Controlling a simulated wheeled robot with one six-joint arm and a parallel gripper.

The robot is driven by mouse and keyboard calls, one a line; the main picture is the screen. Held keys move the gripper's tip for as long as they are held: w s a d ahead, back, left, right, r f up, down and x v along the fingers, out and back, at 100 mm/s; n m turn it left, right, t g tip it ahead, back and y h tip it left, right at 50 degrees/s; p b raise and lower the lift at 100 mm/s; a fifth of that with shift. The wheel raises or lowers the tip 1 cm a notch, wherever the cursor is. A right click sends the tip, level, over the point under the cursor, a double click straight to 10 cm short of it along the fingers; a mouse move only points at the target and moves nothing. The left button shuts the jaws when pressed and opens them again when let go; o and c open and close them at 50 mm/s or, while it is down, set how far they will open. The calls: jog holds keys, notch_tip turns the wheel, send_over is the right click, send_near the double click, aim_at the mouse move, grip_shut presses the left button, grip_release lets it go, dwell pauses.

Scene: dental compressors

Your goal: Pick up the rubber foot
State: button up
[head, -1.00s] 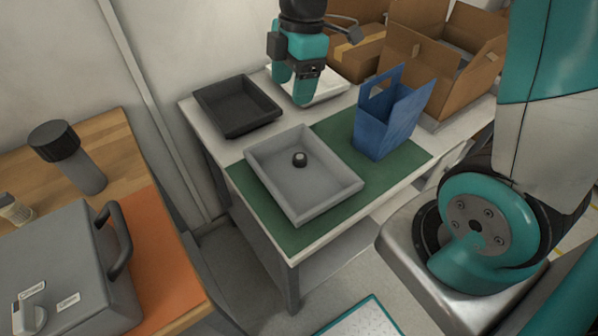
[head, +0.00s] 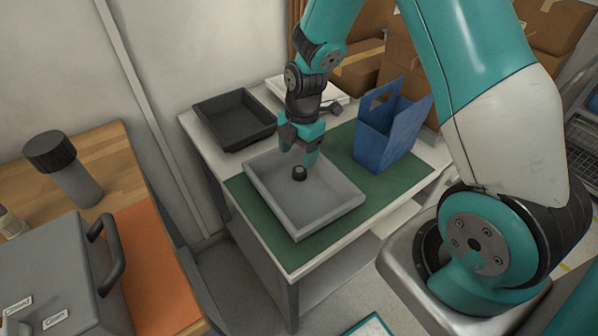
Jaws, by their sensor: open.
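The rubber foot (head: 299,173) is a small dark round piece. It sits in the grey tray (head: 320,213), near the tray's middle. The tray stands on a green mat on the white table. My gripper (head: 298,158) points down just above and behind the rubber foot. Its teal fingers are apart and empty. I cannot tell from this view whether the fingers reach around the foot.
A black tray (head: 233,118) stands behind to the left, and a white tray (head: 334,97) is partly hidden behind my arm. A blue open-topped holder (head: 390,135) stands to the right. Cardboard boxes (head: 545,60) fill the back. A grey case (head: 50,270) lies front left.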

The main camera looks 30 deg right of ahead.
aim_at(300, 170)
jog(key=shift+s+f+p, duration=0.2)
jog(key=shift+f+p, duration=0.05)
jog(key=shift+f, duration=1.15)
jog(key=shift+s+f+p, duration=0.15)
jog(key=shift+f+p, duration=0.1)
jog(key=shift+f, duration=1.1)
jog(key=c, duration=1)
